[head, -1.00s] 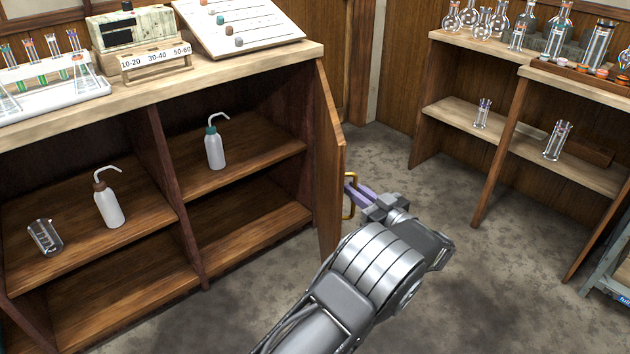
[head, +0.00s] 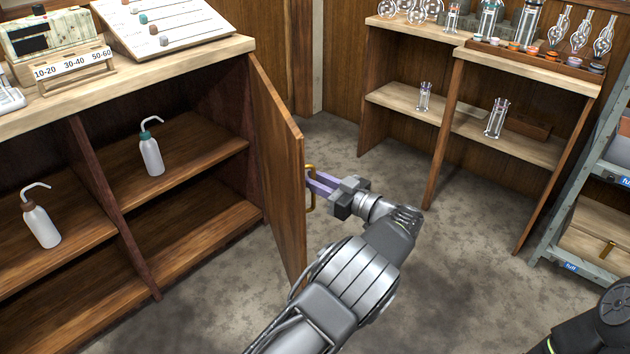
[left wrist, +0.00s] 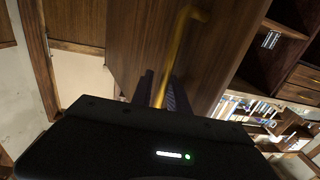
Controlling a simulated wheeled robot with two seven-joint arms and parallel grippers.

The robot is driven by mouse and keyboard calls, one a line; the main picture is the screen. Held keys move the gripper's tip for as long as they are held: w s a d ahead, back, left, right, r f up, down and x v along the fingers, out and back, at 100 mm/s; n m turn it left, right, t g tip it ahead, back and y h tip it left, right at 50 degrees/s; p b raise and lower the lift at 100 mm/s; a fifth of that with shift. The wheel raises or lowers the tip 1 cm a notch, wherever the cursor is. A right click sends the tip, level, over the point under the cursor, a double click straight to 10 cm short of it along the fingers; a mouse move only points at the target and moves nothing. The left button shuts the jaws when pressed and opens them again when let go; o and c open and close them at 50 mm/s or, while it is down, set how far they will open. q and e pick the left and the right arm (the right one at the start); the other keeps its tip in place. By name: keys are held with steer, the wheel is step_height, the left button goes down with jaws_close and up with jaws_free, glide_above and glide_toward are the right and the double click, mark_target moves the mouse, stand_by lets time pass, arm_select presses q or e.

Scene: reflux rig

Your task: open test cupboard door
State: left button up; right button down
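The cupboard door (head: 280,165) is a brown wooden panel hinged at the right end of the wooden cupboard (head: 190,62). It stands swung well out, and the open compartments show. Its brass handle (head: 310,197) is on the face turned away from the shelves. My left gripper (head: 316,184) reaches it from the right, with its purple fingers at the handle. In the left wrist view, the yellow handle bar (left wrist: 180,45) runs between the two dark fingers (left wrist: 161,92), which are closed around it. The exact finger contact is dark. My right gripper is not in view.
Wash bottles (head: 150,153) stand inside the cupboard. A rack with labels (head: 75,68) and a sloped board (head: 165,28) are on its top. A glassware bench (head: 480,50) and a grey shelf unit (head: 590,180) stand to the right. The floor (head: 460,290) between is clear.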

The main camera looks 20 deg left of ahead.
arm_select(q)
steer(key=shift+d, duration=0.2)
steer(key=p+v, duration=0.1)
steer(key=v, duration=0.6)
steer(key=shift+s+d, duration=0.2)
steer(key=shift+d, duration=0.05)
